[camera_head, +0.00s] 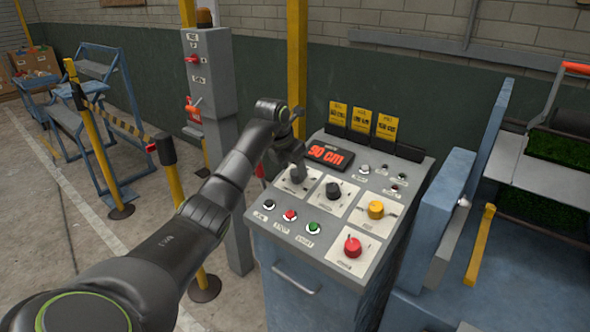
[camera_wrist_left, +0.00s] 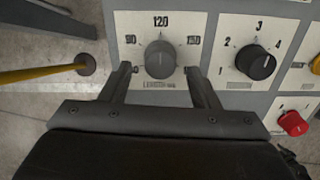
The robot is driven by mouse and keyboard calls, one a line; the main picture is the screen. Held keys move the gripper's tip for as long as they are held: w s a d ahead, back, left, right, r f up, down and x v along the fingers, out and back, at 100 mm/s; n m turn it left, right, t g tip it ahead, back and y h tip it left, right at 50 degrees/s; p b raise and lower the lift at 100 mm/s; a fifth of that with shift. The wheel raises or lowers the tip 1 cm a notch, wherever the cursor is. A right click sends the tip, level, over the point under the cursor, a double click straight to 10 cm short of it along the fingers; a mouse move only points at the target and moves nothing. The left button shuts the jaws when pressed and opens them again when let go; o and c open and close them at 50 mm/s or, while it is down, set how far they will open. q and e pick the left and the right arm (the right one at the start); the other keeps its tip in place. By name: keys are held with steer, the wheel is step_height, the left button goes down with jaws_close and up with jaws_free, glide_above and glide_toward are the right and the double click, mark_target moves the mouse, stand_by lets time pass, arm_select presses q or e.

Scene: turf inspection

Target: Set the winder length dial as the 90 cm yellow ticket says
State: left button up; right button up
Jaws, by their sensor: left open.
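The length dial (camera_wrist_left: 160,58) is a grey knob on a white plate marked 90, 120 and 150 in the left wrist view. Its pointer direction is hard to make out. My left gripper (camera_wrist_left: 158,74) is open, with one finger on each side of the dial's lower part; I cannot tell whether they touch it. In the head view my left gripper (camera_head: 294,166) is over the panel's left plate and partly hides that dial. The red display (camera_head: 331,155) reads 90 cm. Three yellow tickets (camera_head: 361,120) stand at the panel's back, their print too small to read. My right gripper is not in view.
A black knob (camera_head: 333,189), a yellow knob (camera_head: 375,210) and a red knob (camera_head: 352,247) sit close by on the sloped panel (camera_head: 325,262). Several push buttons (camera_head: 290,215) line its front. A grey post (camera_head: 211,90) stands behind my left arm.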

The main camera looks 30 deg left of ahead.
arm_select(q)
steer(key=shift+x, duration=1.45)
steer(key=c, duration=1)
